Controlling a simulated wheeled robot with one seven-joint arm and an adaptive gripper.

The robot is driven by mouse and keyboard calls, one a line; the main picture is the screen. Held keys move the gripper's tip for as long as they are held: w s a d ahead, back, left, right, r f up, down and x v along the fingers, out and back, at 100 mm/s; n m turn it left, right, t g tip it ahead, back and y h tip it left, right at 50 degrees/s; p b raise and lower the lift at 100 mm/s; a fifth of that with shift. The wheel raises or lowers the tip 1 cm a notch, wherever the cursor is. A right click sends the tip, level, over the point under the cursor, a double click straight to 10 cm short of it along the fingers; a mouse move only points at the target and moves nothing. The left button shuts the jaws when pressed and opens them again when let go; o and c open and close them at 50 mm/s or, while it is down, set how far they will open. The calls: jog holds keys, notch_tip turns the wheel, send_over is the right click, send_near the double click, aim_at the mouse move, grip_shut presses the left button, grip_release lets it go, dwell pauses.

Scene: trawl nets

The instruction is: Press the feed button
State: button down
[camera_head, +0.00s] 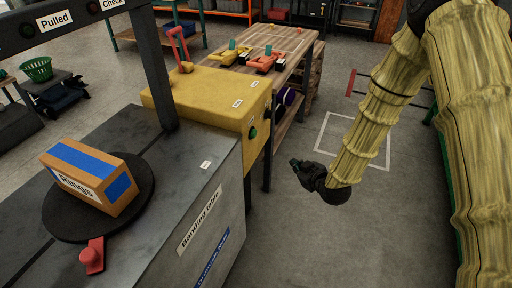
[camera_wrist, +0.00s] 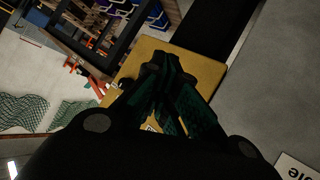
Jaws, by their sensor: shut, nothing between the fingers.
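A small green round button (camera_head: 252,134) sits on the front face of a yellow machine box (camera_head: 207,92), with small labels near it that are too small to read. I cannot tell for sure that it is the feed button. My gripper (camera_head: 297,164) is shut and empty, held in the air to the right of the yellow box and apart from it. In the wrist view my closed fingers (camera_wrist: 165,68) show in front of a yellow surface (camera_wrist: 188,66) that looks like the box. The green button cannot be made out there.
A banding table (camera_head: 125,140) stands at left with a box labelled "Rings" (camera_head: 90,177) on a dark turntable (camera_head: 60,220) and a red knob (camera_head: 92,258). A dark post (camera_head: 155,65) rises beside the yellow box. A wooden workbench (camera_head: 285,45) stands behind. Floor (camera_head: 290,240) below my gripper is clear.

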aim_at(253, 134)
jog(key=w+a+r+n+t+y+b, duration=0.1)
jog(key=w+a+r+n+b, duration=0.1)
jog(key=w+a+r, duration=0.1)
jog(key=w+r, duration=0.1)
jog(key=w, duration=0.1)
jog(key=shift+w+r+t+y, duration=0.2)
jog(key=shift+w+t+y, duration=0.1)
jog(key=w+a+b, duration=0.1)
jog(key=w+a, duration=0.1)
jog(key=a, duration=0.6)
jog(key=shift+w, duration=0.35)
jog(key=shift+a, duration=0.35)
dwell(1.1)
jog(key=shift+w+a, duration=0.15)
jog(key=shift+a, duration=0.05)
jog(key=shift+w+a, duration=0.15)
jog(key=shift+a, duration=0.35)
dwell(1.1)
jog(key=shift+d, duration=0.1)
jog(key=shift+s+d, duration=0.3)
jog(key=shift+d, duration=0.5)
